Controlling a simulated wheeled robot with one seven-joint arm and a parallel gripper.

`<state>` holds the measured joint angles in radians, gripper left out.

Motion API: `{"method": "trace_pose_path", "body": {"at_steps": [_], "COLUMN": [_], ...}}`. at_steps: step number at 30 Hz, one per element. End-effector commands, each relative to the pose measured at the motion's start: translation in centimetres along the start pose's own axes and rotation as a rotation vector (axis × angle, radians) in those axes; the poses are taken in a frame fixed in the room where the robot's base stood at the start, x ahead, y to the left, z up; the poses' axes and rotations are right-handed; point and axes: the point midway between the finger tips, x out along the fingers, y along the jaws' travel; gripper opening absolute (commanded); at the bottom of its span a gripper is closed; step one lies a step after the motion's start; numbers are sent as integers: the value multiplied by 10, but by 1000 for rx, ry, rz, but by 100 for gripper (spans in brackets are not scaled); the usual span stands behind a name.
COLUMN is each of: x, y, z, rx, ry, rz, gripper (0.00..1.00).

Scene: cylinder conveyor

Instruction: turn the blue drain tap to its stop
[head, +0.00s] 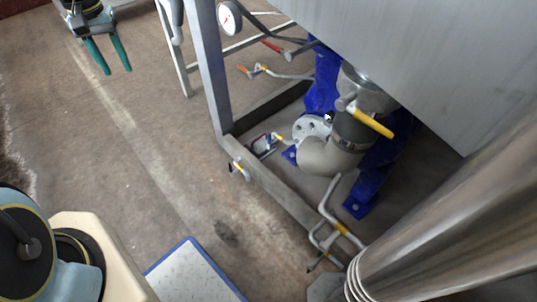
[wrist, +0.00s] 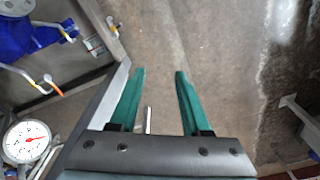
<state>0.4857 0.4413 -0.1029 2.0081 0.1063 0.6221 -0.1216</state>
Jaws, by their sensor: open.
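My gripper (head: 118,70) is at the upper left of the head view, its two green fingers apart with nothing between them. In the wrist view my gripper (wrist: 160,72) is also open, over bare floor. I cannot make out a clearly blue tap handle in either view. A small tap (head: 238,167) with yellow and dark parts sits on the lower frame rail, to the right of and below my gripper in the head view; its handle colour is too small to tell. The blue pump body (head: 322,85) stands inside the frame, with grey pipework (head: 325,157) beside it.
The grey metal frame (head: 212,75) stands between my gripper and the pump. A yellow-handled valve (head: 372,122) and an orange-handled valve (head: 243,70) are inside it. A round gauge (wrist: 27,140) is at the wrist view's lower left. The floor left of the frame is mostly open.

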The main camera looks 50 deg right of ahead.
Motion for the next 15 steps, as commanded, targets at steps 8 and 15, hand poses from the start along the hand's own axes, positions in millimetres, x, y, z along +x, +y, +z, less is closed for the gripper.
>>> {"method": "trace_pose_path", "body": {"at_steps": [8,15], "x": [146,259], "y": [136,260], "z": [-52,-60], "rx": [210,361], "ry": [-27,-48], "rz": [18,28], "gripper": [47,47]}}
